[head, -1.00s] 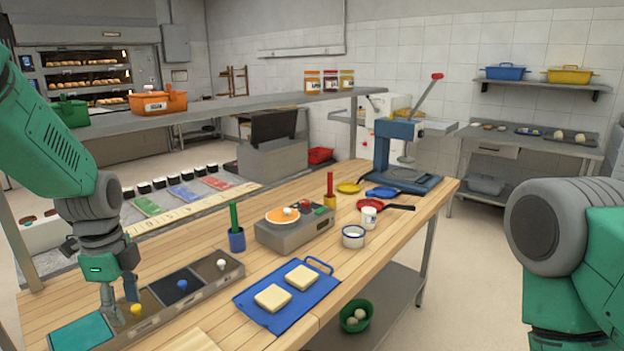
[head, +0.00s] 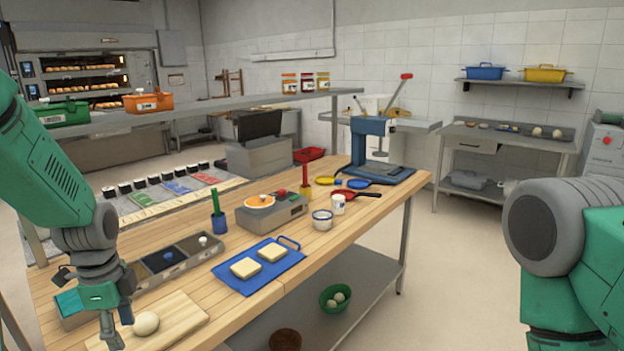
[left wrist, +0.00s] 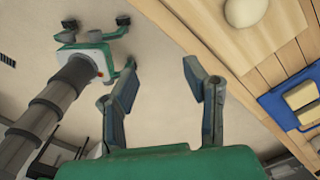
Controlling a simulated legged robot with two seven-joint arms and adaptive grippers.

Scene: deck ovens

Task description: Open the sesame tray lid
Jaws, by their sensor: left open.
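The topping tray (head: 178,268) is a long grey box with several compartments on the wooden table. A lid with a blue knob (head: 168,257) and a lid with a white knob (head: 203,240) show, both down. A teal section (head: 70,302) is at the near left end. The yellow-knobbed lid is hidden behind my left arm. No readable label tells which lid is sesame. My left gripper (head: 112,335) points down, in front of the tray, by the cutting board's left side. In the left wrist view the gripper (left wrist: 160,65) is open and empty, with floor between its fingers. My right gripper is out of view.
A cutting board (head: 178,323) with a dough ball (head: 146,323) lies close to the left gripper. A blue tray (head: 279,279) with two pale slabs, a blue cup (head: 219,226) and a grey device (head: 271,218) stand further along.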

